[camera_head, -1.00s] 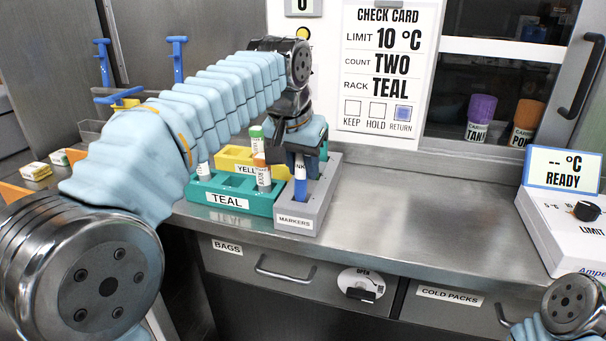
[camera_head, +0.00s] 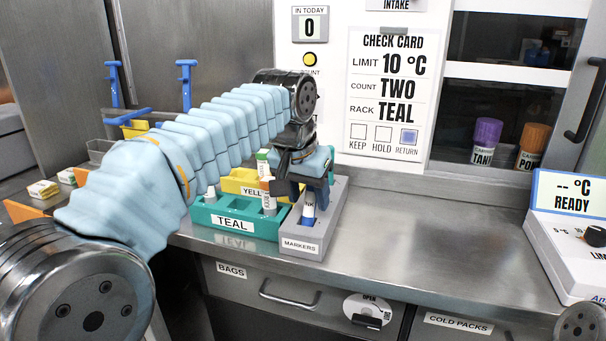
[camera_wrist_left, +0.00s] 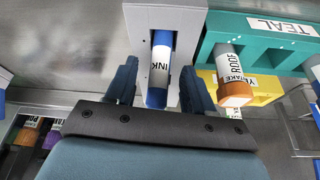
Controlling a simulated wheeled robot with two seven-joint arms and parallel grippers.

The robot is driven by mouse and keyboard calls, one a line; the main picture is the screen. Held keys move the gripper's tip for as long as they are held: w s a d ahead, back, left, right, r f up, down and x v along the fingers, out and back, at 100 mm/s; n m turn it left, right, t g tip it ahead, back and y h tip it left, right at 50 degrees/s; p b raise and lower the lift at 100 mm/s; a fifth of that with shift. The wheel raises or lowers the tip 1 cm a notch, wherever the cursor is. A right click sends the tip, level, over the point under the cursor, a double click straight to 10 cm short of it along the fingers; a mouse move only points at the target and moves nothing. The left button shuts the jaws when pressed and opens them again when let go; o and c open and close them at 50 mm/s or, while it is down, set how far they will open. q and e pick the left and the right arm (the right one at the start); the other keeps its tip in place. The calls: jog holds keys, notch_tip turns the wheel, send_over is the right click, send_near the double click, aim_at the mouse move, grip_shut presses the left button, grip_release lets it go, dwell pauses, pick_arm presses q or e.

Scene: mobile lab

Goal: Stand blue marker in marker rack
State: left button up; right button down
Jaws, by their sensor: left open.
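The blue marker (camera_head: 308,213) has a white INK label and stands in the grey marker rack (camera_head: 301,246) labelled MARKERS. In the left wrist view the marker (camera_wrist_left: 161,66) rises from a slot of the rack (camera_wrist_left: 186,22), blue cap towards me. My left gripper (camera_head: 308,193) is over the rack and hides the marker's upper part in the head view. In the wrist view the open fingers of my left gripper (camera_wrist_left: 161,88) are on either side of the marker, with gaps showing. My right gripper is out of view.
The teal rack (camera_head: 232,224) adjoins the marker rack on the left, holding a tube with an orange cap (camera_wrist_left: 234,95). A yellow rack (camera_head: 240,181) is behind it. The counter (camera_head: 430,225) to the right is clear up to a white instrument (camera_head: 567,235).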

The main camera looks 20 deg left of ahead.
pick_arm(q)
jog(key=v, duration=1)
jog(key=shift+r, duration=0.2)
